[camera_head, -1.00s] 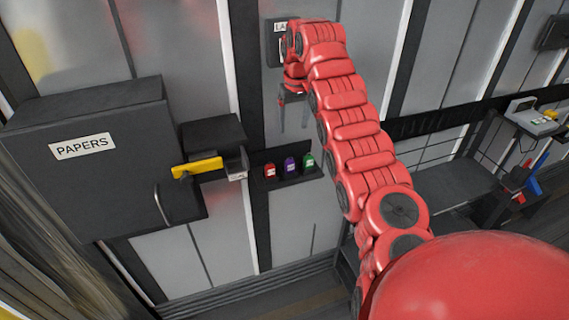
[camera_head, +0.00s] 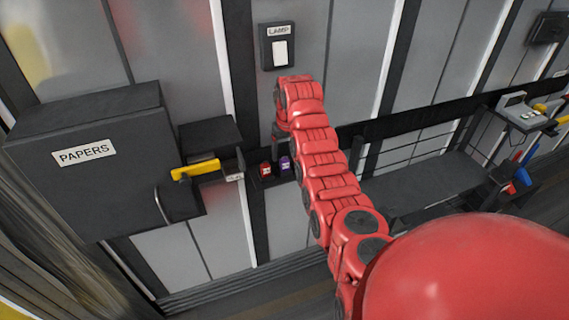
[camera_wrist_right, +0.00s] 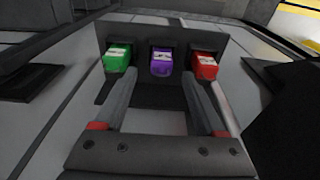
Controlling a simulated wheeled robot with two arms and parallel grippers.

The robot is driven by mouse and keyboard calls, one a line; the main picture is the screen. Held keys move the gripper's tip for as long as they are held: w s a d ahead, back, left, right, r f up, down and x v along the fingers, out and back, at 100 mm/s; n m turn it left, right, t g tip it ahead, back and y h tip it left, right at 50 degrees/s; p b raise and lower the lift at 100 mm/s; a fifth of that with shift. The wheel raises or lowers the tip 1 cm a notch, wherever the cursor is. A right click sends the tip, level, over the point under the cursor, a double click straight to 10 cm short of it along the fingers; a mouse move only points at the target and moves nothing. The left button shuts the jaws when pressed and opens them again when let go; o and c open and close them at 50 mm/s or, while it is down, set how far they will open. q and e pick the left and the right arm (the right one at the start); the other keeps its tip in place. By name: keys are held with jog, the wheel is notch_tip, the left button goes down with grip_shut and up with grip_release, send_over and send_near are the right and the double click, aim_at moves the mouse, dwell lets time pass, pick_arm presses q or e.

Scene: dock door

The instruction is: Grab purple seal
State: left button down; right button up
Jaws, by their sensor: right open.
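The purple seal (camera_head: 284,164) sits on a small dark wall rack, beside the red seal (camera_head: 265,169). In the right wrist view the purple seal (camera_wrist_right: 161,62) is in the middle, with the green seal (camera_wrist_right: 117,58) on the left and the red seal (camera_wrist_right: 204,65) on the right. My right gripper (camera_wrist_right: 160,82) is open and empty. Its two fingers point toward the rack, and the purple seal shows between and beyond their tips. In the head view my right arm hides the green seal and most of the gripper. My left gripper is not in view.
A LAMP switch (camera_head: 279,47) is on the wall above. A dark bench (camera_head: 425,190) and a small device (camera_head: 520,113) are at the right.

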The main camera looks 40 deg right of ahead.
aim_at(285, 160)
notch_tip(285, 160, down, 3)
jog(key=shift+a+f+p, duration=0.1)
jog(key=shift+p, duration=1.05)
jog(key=shift+w+f, duration=0.2)
jog(key=shift+f, duration=0.25)
grip_shut()
